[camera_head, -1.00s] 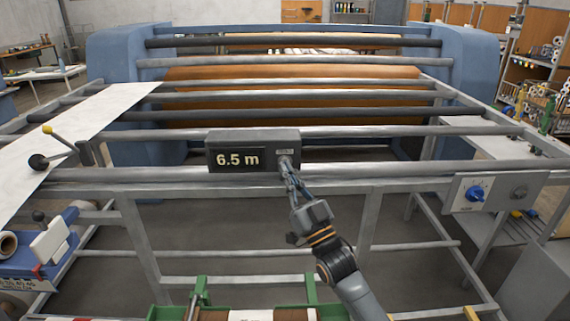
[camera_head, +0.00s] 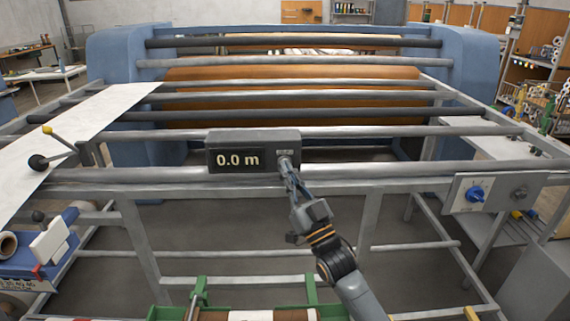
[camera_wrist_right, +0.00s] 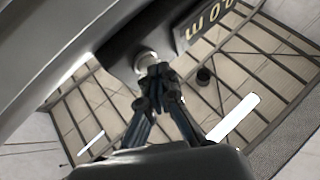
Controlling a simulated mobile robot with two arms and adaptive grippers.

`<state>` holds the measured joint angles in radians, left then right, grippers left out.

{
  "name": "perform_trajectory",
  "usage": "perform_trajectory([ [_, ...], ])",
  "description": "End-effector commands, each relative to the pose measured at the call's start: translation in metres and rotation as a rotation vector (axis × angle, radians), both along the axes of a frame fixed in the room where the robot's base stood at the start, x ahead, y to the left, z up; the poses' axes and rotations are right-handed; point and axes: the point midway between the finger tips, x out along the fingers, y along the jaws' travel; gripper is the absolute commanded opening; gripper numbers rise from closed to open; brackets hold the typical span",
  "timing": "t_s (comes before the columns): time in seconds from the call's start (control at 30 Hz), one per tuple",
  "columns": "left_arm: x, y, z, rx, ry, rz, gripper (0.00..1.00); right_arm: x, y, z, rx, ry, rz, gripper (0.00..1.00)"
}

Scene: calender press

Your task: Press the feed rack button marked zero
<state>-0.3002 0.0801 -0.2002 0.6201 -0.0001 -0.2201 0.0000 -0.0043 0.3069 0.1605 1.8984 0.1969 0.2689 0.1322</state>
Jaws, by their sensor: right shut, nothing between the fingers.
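The dark counter box (camera_head: 253,143) sits on the front rail of the feed rack (camera_head: 150,175). Its display (camera_head: 237,161) reads 0.0 m. The round button (camera_wrist_right: 147,62) is on the box face, right of the display, under a small label (camera_head: 285,152). My right gripper (camera_head: 287,168) is shut and empty, its fingertips at the button and seemingly touching it. In the right wrist view the shut fingertips (camera_wrist_right: 155,72) cover part of the button, and the display (camera_wrist_right: 208,20) shows at the upper right. My left gripper is not in view.
A panel with a blue knob (camera_head: 475,194) is on the rack's right side. A green frame (camera_head: 255,311) with a roll is below.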

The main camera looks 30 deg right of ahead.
Motion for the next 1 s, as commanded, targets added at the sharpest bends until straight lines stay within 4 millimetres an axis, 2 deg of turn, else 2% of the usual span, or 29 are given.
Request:
perform_trajectory([
  [0.23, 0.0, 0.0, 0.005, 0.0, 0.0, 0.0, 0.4, -0.01, 0.006, 0.0, 0.001, 0.002, -0.001, 0.0],
  [0.6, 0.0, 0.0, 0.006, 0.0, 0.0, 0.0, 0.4, -0.013, 0.008, 0.0, 0.0, 0.001, 0.0, 0.0],
  [1.0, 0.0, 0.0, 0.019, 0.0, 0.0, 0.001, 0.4, -0.046, 0.028, 0.0, 0.002, 0.002, 0.0, 0.0],
])
